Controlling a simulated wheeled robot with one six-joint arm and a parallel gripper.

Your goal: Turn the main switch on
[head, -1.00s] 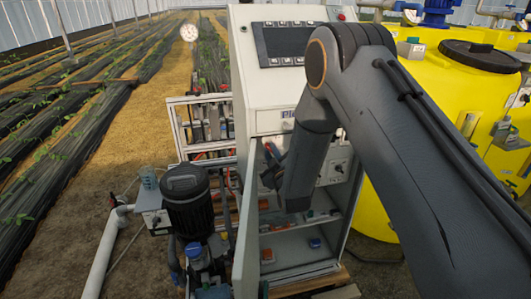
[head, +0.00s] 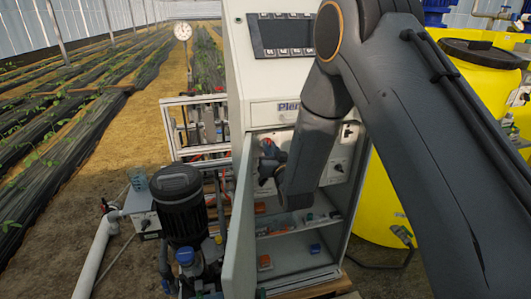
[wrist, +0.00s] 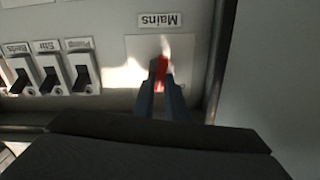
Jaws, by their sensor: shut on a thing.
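The main switch shows in the wrist view as a red handle (wrist: 161,74) on a pale plate, below an upside-down "Mains" label (wrist: 160,19). My gripper (wrist: 163,92) is shut on this red handle, with one dark finger on each side of it. In the head view my gripper (head: 268,160) reaches into the open cabinet (head: 290,118), just inside its door. The forearm hides part of the panel there, and the handle is hard to make out in that view.
The open cabinet door (head: 240,215) stands close to the left of my gripper. Several black toggle switches (wrist: 50,78) sit left of the main switch in the wrist view. A pump (head: 178,205) stands outside at left, and a yellow tank (head: 470,110) at right.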

